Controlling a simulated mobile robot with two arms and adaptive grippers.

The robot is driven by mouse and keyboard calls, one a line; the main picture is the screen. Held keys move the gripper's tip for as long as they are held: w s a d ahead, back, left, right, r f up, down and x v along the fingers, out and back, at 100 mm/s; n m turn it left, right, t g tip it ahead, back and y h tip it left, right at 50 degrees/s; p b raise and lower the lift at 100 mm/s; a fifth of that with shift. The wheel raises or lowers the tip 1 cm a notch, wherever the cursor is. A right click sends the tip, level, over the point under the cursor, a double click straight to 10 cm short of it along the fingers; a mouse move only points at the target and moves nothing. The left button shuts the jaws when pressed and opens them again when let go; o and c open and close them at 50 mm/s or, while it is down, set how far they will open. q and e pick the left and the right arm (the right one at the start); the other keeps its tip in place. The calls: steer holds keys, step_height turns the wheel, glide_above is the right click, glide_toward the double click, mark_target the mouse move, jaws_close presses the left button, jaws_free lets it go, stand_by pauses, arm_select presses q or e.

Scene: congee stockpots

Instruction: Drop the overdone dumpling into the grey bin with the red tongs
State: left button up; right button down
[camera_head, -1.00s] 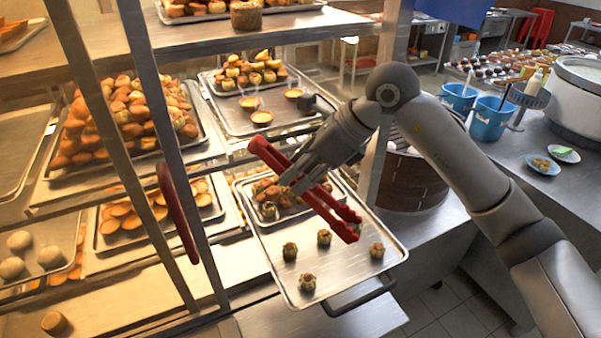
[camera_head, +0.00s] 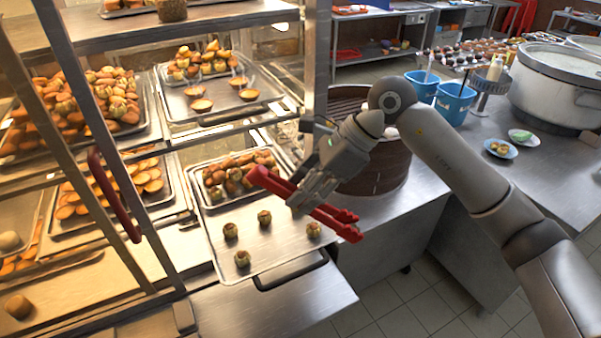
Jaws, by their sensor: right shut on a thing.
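My right gripper (camera_head: 312,192) is shut on the red tongs (camera_head: 340,226) around their middle. The tongs slant down to the right. Their two tips are slightly apart, past the right side of the metal tray (camera_head: 213,250), and I see no dumpling between them. Several small dumplings stand spaced out on the front of the tray; one dumpling (camera_head: 242,258) is nearest the front and another dumpling (camera_head: 314,230) is just below the tongs. I cannot tell which one is overdone. No grey bin and no left gripper are in view.
A glass-fronted rack of pastry trays with metal posts (camera_head: 78,115) fills the left. A dark round steamer (camera_head: 375,165) stands behind the tongs. Blue buckets (camera_head: 455,103) and a large pot (camera_head: 555,90) stand on the right counter. Tiled floor (camera_head: 395,300) lies open between counters.

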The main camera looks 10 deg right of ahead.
arm_select(q)
steer(key=shift+w+a+f+b, duration=0.15)
steer(key=shift+a+f+b, duration=0.05)
steer(key=shift+a, duration=0.35)
steer(key=shift+w+a+f+b, duration=0.15)
steer(key=shift+a, duration=0.4)
arm_select(e)
steer(key=s+d+f+n+g+h, duration=0.7)
steer(key=s+d+f+n, duration=0.3)
steer(key=s+n, duration=0.5)
steer(key=d+n, duration=0.2)
steer(key=n, duration=0.1)
steer(key=shift+d+n+g, duration=0.3)
steer(key=shift+d+g, duration=0.05)
steer(key=shift+g, duration=0.05)
arm_select(q)
steer(key=shift+c, duration=0.5)
arm_select(e)
steer(key=shift+d, duration=0.1)
